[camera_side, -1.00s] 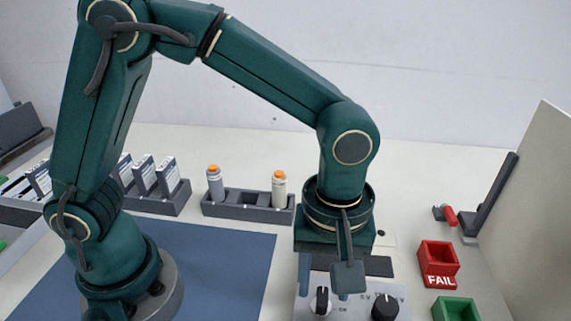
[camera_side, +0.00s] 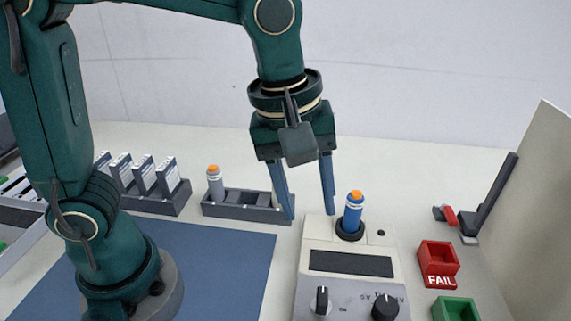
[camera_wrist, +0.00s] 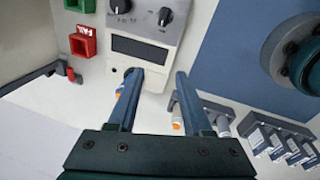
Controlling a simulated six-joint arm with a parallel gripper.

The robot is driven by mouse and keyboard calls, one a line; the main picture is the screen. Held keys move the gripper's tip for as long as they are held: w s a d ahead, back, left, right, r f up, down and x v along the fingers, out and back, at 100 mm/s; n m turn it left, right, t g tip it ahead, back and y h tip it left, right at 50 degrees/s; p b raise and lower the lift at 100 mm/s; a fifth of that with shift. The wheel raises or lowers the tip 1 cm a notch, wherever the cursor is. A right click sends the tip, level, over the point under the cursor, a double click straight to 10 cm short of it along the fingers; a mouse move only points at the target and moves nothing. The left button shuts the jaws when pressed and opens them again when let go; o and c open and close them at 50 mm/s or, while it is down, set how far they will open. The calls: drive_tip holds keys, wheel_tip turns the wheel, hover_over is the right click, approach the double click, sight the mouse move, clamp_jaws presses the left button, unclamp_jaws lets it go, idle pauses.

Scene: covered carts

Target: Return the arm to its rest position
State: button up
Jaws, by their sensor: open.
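My gripper (camera_side: 310,213) is open and empty, raised above the bench with its two blue fingers pointing down. In the side view it is up and left of a blue vial with an orange cap (camera_side: 353,214). The vial stands upright in the round socket of a cream tester (camera_side: 312,243), apart from the fingers. In the wrist view my gripper (camera_wrist: 160,74) shows its fingers spread, and the left finger partly hides the blue vial (camera_wrist: 120,93).
A dark rack (camera_side: 228,209) holds a grey vial (camera_side: 214,183); its right end is partly behind my finger. Red FAIL bin (camera_side: 437,263) and green bin (camera_side: 456,309) stand right of the tester. A rack of white boxes (camera_side: 145,176) is at left. The blue mat (camera_side: 220,255) is clear.

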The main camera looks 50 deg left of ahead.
drive_tip(key=s+a+m+t, duration=0.3)
drive_tip(key=s+a+m, duration=0.4)
drive_tip(key=a+m, duration=0.2)
drive_tip(key=shift+a+f+m+t+y, duration=0.3)
drive_tip(key=shift+f+m+y, duration=0.1)
drive_tip(key=shift+m, duration=0.4)
drive_tip(key=shift+s, duration=0.1)
